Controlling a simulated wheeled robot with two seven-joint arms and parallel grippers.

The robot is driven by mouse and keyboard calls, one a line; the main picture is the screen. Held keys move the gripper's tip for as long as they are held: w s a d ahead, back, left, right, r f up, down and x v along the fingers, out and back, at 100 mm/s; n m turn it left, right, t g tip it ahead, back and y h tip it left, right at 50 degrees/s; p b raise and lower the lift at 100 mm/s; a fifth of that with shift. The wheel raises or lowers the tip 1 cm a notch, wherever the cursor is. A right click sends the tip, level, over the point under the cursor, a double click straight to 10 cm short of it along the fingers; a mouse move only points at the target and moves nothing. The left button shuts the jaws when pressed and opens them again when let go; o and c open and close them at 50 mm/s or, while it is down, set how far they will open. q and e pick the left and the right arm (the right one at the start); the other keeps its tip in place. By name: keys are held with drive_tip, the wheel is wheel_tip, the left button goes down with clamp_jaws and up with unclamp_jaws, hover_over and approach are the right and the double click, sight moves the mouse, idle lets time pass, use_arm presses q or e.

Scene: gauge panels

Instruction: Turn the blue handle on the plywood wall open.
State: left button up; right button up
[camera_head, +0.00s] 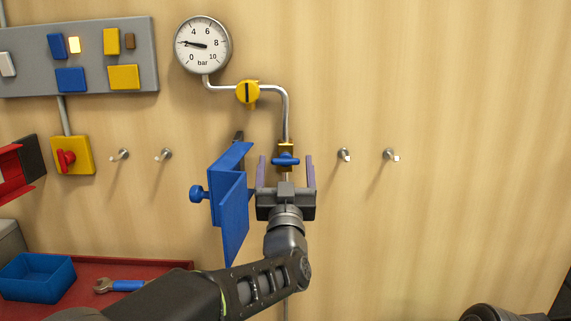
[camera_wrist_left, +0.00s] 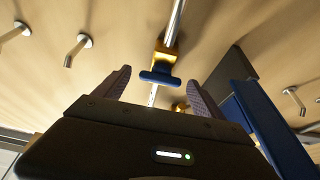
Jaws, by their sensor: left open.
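The blue handle (camera_head: 285,160) sits on a brass valve on a vertical pipe on the plywood wall (camera_head: 450,80). It lies crosswise to the pipe. It also shows in the left wrist view (camera_wrist_left: 160,78), between and beyond the fingertips. My left gripper (camera_head: 286,165) is open, with one finger on each side of the handle in the head view and no visible contact. The left wrist view shows the same open fingers (camera_wrist_left: 160,82). My right gripper is not in view.
A blue angled panel with a knob (camera_head: 230,200) stands out just left of my left gripper. A yellow valve (camera_head: 247,93) and a gauge (camera_head: 203,45) are above. Pegs (camera_head: 344,155) flank the pipe. A red bench (camera_head: 110,270) with a blue bin (camera_head: 38,278) is lower left.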

use_arm(q)
drive_tip(key=shift+w+r, duration=0.1)
drive_tip(key=shift+w, duration=0.15)
drive_tip(key=shift+c, duration=0.2)
drive_tip(key=c, duration=1.3)
